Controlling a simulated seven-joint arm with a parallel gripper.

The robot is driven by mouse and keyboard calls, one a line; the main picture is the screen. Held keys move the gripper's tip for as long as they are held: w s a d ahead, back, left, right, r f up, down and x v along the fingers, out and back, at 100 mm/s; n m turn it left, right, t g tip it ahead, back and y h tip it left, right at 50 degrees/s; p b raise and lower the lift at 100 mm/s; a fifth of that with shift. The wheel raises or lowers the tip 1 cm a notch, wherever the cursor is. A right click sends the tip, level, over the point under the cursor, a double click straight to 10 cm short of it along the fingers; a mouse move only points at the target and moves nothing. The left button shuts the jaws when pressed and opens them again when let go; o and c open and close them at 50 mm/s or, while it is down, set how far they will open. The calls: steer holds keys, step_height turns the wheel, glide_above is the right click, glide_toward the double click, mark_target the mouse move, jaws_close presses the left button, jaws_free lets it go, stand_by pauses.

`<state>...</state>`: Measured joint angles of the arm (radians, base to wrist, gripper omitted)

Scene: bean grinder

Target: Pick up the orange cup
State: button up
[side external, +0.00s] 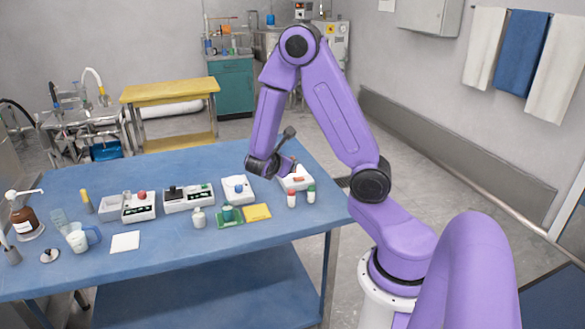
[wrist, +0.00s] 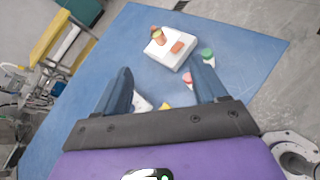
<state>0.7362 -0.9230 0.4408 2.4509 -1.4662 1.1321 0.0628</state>
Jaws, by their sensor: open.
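In the side view my arm's end hangs above the table's right part, beside the white device (side external: 298,184). There the cup is too small and partly covered to make out clearly.
Two small bottles, one red-capped (side external: 292,199) and one green-capped (side external: 311,194), stand in front of the device. A white unit with a blue knob (side external: 238,189), a yellow pad (side external: 257,212) and a green tray (side external: 229,222) lie to its left.

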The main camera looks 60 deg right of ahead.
steer(key=w+d+f+n, duration=0.1)
steer(key=d+f+n, duration=0.1)
steer(key=d+f, duration=0.2)
steer(key=w+d+f+n+t, duration=0.1)
steer(key=d+f, duration=0.3)
steer(key=d, duration=0.5)
steer(key=w+d+f+n+t, duration=0.1)
steer(key=w+d+f+n, duration=0.1)
steer(key=d, duration=0.5)
steer(key=shift+w+d+f+n, duration=0.15)
steer(key=shift+w+f, duration=0.25)
steer(key=shift+f, duration=0.3)
steer(key=shift+w+d+f+n, duration=0.15)
steer(key=shift+w+f, duration=0.2)
steer(key=shift+f, duration=0.3)
steer(key=shift+w+x, duration=0.2)
steer(key=shift+x, duration=1.1)
steer(key=shift+w+x, duration=0.15)
steer(key=shift+x, duration=1.15)
steer(key=shift+r, duration=0.15)
jaws_close()
steer(key=shift+r, duration=0.2)
